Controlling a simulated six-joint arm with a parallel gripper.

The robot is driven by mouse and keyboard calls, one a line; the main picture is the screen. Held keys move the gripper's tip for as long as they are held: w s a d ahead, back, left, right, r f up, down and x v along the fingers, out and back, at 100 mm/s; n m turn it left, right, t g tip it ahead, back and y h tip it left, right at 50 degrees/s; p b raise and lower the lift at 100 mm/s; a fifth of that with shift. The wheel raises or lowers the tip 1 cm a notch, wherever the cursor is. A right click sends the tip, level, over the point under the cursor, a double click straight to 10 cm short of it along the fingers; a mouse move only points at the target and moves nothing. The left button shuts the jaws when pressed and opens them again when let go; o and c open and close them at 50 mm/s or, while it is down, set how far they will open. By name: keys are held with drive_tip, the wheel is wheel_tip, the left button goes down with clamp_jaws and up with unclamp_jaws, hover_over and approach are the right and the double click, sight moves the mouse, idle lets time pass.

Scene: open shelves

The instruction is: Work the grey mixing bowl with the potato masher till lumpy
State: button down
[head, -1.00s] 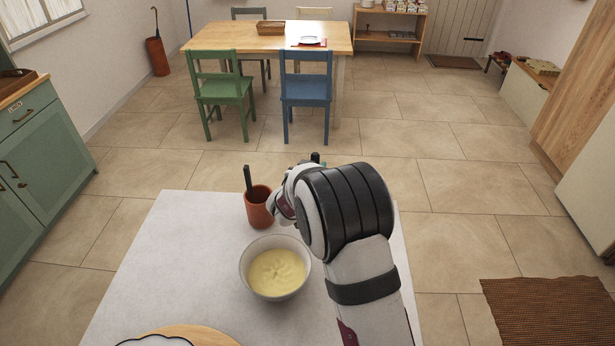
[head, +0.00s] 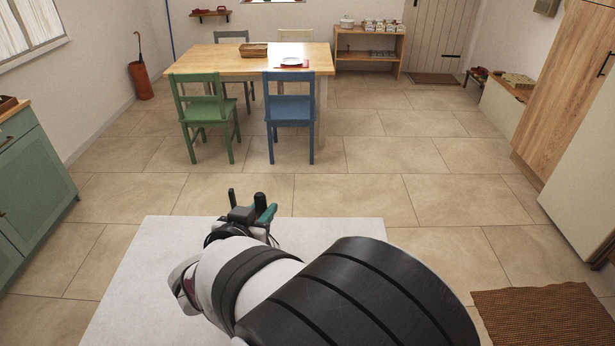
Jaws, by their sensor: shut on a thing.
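My gripper (head: 254,217) is over the far part of the pale worktop (head: 155,245), left of its middle, seen from behind past my arm. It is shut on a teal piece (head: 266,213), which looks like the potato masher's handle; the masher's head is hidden. A dark upright stick (head: 231,195) shows just left of the jaws; I cannot tell whether it is a finger or the utensil handle from the terracotta pot. The grey mixing bowl and the pot do not show now; my arm covers that part of the worktop.
The left strip of the worktop is bare. Beyond it is open tiled floor, then a green chair (head: 206,110), a blue chair (head: 289,108) and a wooden table (head: 225,62). A green cabinet (head: 35,180) stands at left, a brown mat (head: 548,316) at right.

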drive_tip(key=s+a+f, duration=0.1)
drive_tip(key=s+f, duration=0.2)
drive_tip(key=f, duration=0.9)
drive_tip(key=shift+a, duration=0.2)
drive_tip(key=shift+f, duration=0.25)
idle(0.3)
